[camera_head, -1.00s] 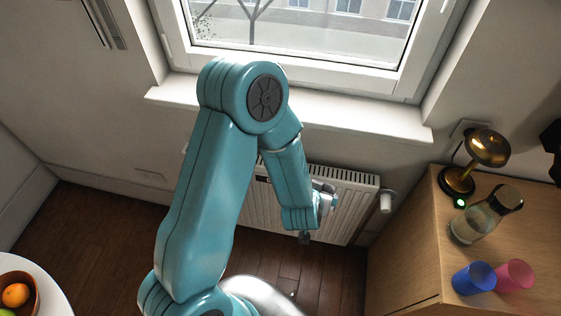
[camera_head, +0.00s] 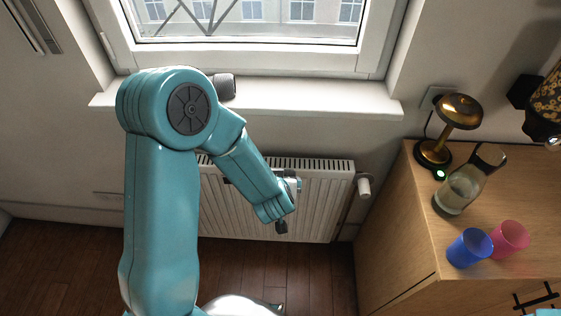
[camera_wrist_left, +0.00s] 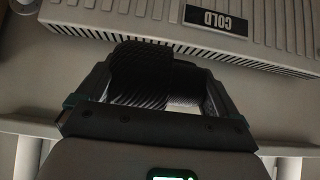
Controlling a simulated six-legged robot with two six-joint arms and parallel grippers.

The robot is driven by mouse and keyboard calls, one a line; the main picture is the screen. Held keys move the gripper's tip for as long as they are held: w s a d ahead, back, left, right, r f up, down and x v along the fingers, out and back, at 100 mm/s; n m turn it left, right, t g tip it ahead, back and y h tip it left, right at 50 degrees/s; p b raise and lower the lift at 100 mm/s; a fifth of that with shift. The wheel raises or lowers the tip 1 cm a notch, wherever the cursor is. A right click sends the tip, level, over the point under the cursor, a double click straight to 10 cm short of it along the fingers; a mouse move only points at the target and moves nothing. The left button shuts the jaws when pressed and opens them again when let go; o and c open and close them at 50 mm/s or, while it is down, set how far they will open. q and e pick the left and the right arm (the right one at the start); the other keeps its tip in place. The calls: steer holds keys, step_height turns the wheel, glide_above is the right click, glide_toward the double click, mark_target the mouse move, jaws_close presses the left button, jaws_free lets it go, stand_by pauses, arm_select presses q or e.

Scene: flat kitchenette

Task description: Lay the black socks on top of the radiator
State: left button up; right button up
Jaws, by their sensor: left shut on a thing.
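The white radiator (camera_head: 310,205) hangs on the wall below the window sill, partly hidden by my left arm in the head view. In the wrist view its slotted top grille (camera_wrist_left: 130,30) and a "COLD" label cross the upper part. My left gripper (camera_head: 282,226) is in front of the radiator, below its top edge in the head picture. In the wrist view the left gripper (camera_wrist_left: 155,85) is shut on the black socks (camera_wrist_left: 145,75), a dark ribbed cloth between the fingers. The socks appear apart from the grille. My right gripper is out of view.
A wooden cabinet (camera_head: 400,235) stands right of the radiator, with a brass lamp (camera_head: 460,112), a glass carafe (camera_head: 460,188), a blue cup (camera_head: 469,248) and a pink cup (camera_head: 509,238). The white sill (camera_head: 310,98) juts out above. A valve (camera_head: 364,186) is at the radiator's right end.

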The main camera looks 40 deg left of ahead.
arm_select(q)
steer(key=p, duration=0.3)
glide_above(281, 164)
steer(key=shift+s+f, duration=0.25)
steer(key=shift+f, duration=0.65)
step_height(281, 164, down, 4)
steer(key=shift+f, duration=0.1)
steer(key=shift+w+a+f, duration=0.1)
steer(key=shift+w+f, duration=0.15)
steer(key=shift+f, duration=0.2)
